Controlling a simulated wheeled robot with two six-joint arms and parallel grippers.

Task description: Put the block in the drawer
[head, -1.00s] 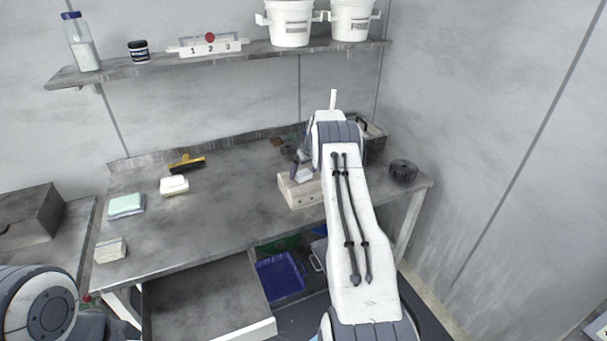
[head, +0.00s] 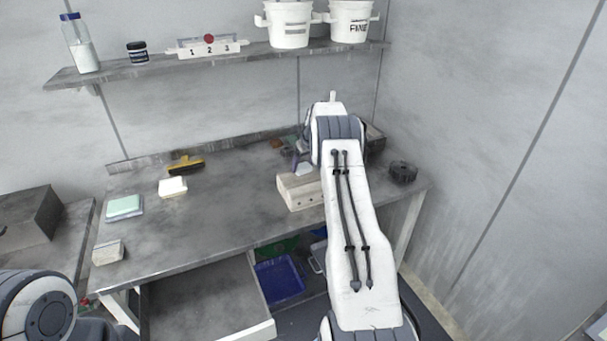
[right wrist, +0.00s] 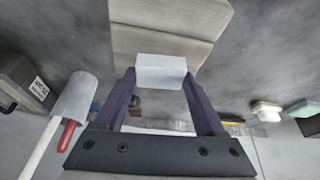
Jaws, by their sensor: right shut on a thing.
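My right gripper (right wrist: 160,75) is shut on a small pale block (right wrist: 161,69), which sits between its two dark fingertips. In the head view the right gripper (head: 302,163) shows just left of its arm, over a larger beige box-shaped piece (head: 299,193) on the bench. That piece also fills the top of the right wrist view (right wrist: 165,25); whether the pale block touches it I cannot tell. The drawer (head: 208,305) under the bench's left part is pulled open, and its visible inside looks empty. My left arm is at the bottom left; its gripper is out of view.
On the bench's left lie a white block (head: 172,187), a mint-topped block (head: 124,207), a beige block (head: 108,252) and a yellow-black brush (head: 186,163). A dark round item (head: 403,172) is at the right. A blue bin (head: 279,279) stands below. The bench middle is clear.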

